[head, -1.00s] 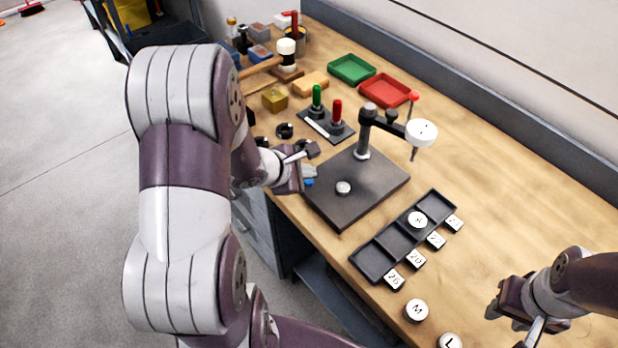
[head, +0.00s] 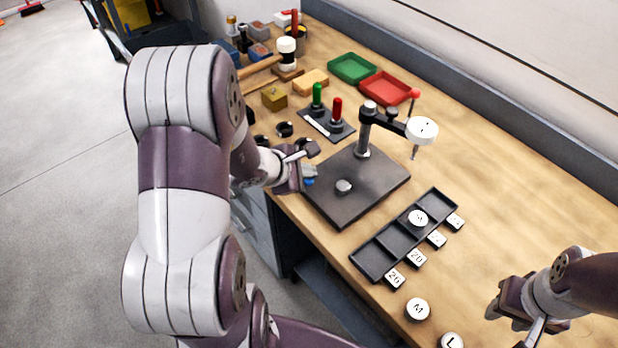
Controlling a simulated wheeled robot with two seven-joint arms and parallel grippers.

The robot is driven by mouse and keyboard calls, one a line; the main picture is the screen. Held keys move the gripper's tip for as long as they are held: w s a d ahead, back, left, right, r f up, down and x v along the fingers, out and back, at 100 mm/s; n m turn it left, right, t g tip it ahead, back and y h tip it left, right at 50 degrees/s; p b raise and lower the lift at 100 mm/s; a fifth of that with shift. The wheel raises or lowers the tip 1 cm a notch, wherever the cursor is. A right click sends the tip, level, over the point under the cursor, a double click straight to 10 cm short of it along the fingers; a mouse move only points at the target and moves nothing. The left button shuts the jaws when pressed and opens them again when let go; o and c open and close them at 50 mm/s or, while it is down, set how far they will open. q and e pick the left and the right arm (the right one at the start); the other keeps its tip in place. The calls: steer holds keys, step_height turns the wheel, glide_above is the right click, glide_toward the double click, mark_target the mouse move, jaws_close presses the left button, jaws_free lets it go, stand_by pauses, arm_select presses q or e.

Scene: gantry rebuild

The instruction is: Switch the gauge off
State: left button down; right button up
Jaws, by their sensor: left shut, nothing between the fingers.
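The gauge (head: 422,130) has a round white dial and hangs on a black arm from a post on a dark square base plate (head: 375,184). A small silver disc (head: 344,187) sits on the plate. A thin rod with a red ball top stands by the dial. My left gripper (head: 309,161) is shut and empty at the plate's left corner, well apart from the dial. A small grey and blue piece (head: 309,181) shows beside it; I cannot tell what it is. My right gripper (head: 512,318) is at the lower right, its fingertips unclear.
A black compartment tray (head: 389,245) holds one white disc, with numbered tiles beside it. Lettered discs (head: 417,309) lie in front. Green (head: 352,68) and red trays (head: 385,88) and a plate with green and red handles (head: 337,112) stand behind.

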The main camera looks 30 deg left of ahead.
arm_select(q)
steer(key=shift+f, duration=0.3)
arm_select(e)
steer(key=shift+f, duration=0.45)
